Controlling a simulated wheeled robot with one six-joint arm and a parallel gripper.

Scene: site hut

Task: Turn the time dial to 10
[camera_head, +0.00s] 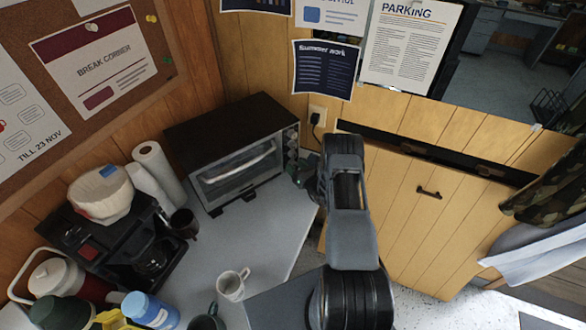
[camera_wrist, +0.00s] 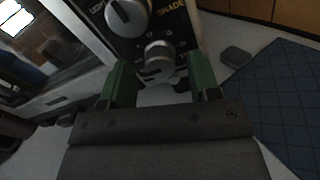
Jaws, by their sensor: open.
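The toaster oven (camera_head: 225,135) stands on the counter against the wood wall, with a column of dials on its right front edge. In the wrist view, a silver dial (camera_wrist: 158,58) with small marks around it sits just ahead of and between my gripper's green fingers; whether they touch it I cannot tell.
A coffee maker (camera_head: 105,240), a paper towel roll (camera_head: 160,172) and a white mug (camera_head: 232,284) stand on the counter (camera_head: 240,235). A power plug (camera_head: 316,117) is in the wall behind the oven. Wooden cupboard doors (camera_head: 445,210) are at right.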

